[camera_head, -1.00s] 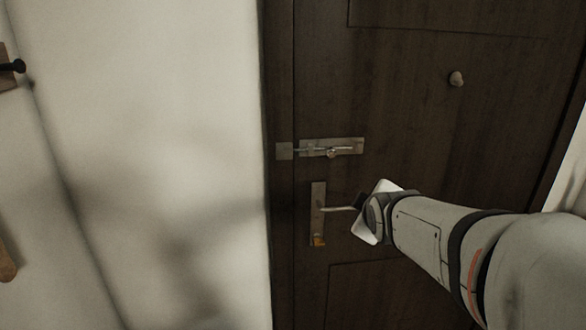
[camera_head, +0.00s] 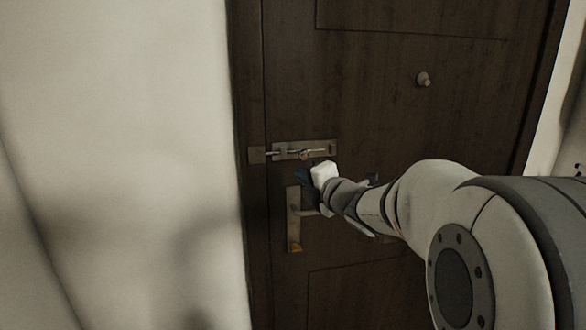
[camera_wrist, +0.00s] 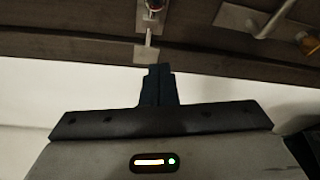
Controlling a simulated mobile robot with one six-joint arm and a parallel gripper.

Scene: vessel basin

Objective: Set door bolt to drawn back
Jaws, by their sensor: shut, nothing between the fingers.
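The door bolt (camera_head: 304,151) is a metal rod with a small knob on a plate on the dark wooden door (camera_head: 400,130). Its rod reaches left across the door's edge to the keeper plate (camera_head: 257,155) on the frame. In the wrist view the bolt knob (camera_wrist: 153,6) shows at the top edge, with the rod running down to the keeper (camera_wrist: 147,52). My gripper (camera_head: 302,177) is just below the bolt plate in the head view, apparently not touching it. In the wrist view its dark fingers (camera_wrist: 158,72) are together and empty, pointing toward the keeper.
The door handle (camera_head: 294,215) with a brass lock part sits below the bolt, partly hidden by my arm. It also shows at the upper right of the wrist view (camera_wrist: 265,22). The white wall (camera_head: 150,120) is at left.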

